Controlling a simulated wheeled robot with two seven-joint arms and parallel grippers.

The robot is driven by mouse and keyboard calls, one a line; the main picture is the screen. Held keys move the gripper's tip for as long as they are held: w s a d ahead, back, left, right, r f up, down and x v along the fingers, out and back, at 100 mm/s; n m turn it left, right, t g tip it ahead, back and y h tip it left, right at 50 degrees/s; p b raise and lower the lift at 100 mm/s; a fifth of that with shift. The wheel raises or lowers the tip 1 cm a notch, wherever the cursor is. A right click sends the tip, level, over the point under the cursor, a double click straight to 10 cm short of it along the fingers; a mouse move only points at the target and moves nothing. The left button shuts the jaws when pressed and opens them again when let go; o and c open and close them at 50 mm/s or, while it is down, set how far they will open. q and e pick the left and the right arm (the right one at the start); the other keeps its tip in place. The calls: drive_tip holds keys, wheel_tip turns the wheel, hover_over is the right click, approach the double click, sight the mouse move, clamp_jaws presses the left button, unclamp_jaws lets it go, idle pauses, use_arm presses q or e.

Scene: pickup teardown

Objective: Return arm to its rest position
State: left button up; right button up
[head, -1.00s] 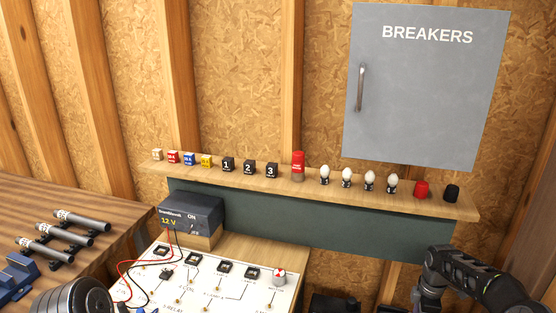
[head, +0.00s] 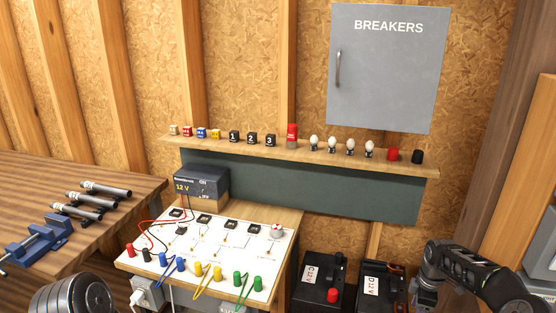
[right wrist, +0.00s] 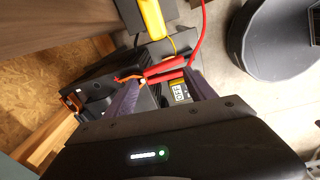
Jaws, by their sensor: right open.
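My right arm (head: 470,272) comes in at the lower right of the head view, bent, with its wrist hanging down at the right of the batteries. Its fingers are not clear there. In the right wrist view my right gripper (right wrist: 160,88) has its two fingers spread apart. Red clamp-like parts (right wrist: 165,70) show beyond and between the fingers; I see no grip on them. Only a rounded link of my left arm (head: 72,297) shows at the lower left of the head view; its gripper is out of view.
Two black batteries (head: 322,272) stand right of the white circuit board (head: 150,238). A shelf (head: 290,150) with small parts runs along the wall under the breaker box (head: 385,75). A workbench (head: 120,235) is at left. A grey round container (right wrist: 262,45) shows in the wrist view.

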drive_tip(key=w+a+f+m+t+y, duration=0.1)
drive_tip(key=a+f+m, duration=0.2)
drive_tip(key=a, duration=0.3)
drive_tip(key=w+a+f+m+t+y, duration=0.2)
drive_tip(key=a+f+m, duration=0.1)
drive_tip(key=a, duration=0.3)
drive_tip(key=s+a+f+m+y, duration=0.1)
drive_tip(key=s+a+f+m, duration=0.2)
drive_tip(key=a, duration=0.4)
drive_tip(key=s+a+f+m+y, duration=0.1)
drive_tip(key=s+a+f+m, duration=0.1)
drive_tip(key=s+a, duration=0.4)
use_arm(q)
drive_tip(key=shift+w+d+f+b, duration=0.1)
drive_tip(key=shift+w+f+b, duration=0.25)
drive_tip(key=shift+f+b, duration=0.5)
use_arm(e)
drive_tip(key=s+a+f+m+g, duration=0.1)
drive_tip(key=s+a, duration=0.2)
drive_tip(key=s, duration=0.6)
drive_tip(key=s+a+f+m+g, duration=0.1)
drive_tip(key=s+a, duration=0.2)
drive_tip(key=s, duration=0.6)
drive_tip(key=s+a+f+m+g+h, duration=0.1)
drive_tip(key=s+a, duration=0.3)
drive_tip(key=s, duration=0.5)
drive_tip(key=shift+s+f+m, duration=0.3)
drive_tip(key=shift+f+m, duration=0.1)
drive_tip(key=shift+m, duration=0.2)
drive_tip(key=shift+a, duration=0.1)
